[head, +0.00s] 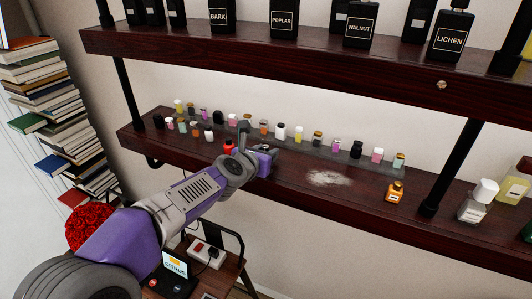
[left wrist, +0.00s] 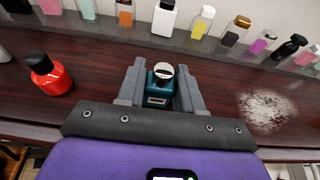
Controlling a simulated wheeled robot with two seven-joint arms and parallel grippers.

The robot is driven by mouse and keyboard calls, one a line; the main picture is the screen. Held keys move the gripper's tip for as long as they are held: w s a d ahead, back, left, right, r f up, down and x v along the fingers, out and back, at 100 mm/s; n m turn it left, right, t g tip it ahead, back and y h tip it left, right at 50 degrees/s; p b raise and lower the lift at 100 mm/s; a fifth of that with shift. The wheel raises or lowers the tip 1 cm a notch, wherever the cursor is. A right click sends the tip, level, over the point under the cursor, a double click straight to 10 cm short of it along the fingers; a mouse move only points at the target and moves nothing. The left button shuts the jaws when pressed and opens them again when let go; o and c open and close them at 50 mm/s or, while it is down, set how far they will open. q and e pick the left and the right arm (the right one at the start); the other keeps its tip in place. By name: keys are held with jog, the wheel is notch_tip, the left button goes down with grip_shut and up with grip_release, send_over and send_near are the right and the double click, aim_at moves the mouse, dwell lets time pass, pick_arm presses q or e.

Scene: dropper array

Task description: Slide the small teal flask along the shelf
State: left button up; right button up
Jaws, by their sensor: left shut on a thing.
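The small teal flask (left wrist: 158,92) has a silver-white cap and a pale label, and stands on the dark wooden shelf (left wrist: 95,82) in the left wrist view. My left gripper (left wrist: 160,88) has one finger on each side of it and is shut on it. In the head view my left gripper (head: 256,145) is at the lower shelf (head: 290,180), in front of the row of small bottles. There the gripper hides the flask. My right gripper is in neither view.
A red bottle (left wrist: 48,76) stands left of the gripper. A whitish powdery patch (head: 328,178) lies to the right, with an amber bottle (head: 395,192) beyond it. Small bottles line a raised clear strip behind. An upper shelf (head: 300,55) with black bottles hangs above.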

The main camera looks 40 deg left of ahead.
pick_arm(q)
jog(key=o, duration=1.1)
jog(key=p+v, duration=0.1)
jog(key=v, duration=0.5)
jog(key=shift+s+r+p, duration=0.2)
jog(key=shift+s+p, duration=0.1)
jog(key=shift+p, duration=0.05)
jog(key=shift+s+d, duration=0.15)
jog(key=shift+s, duration=0.25)
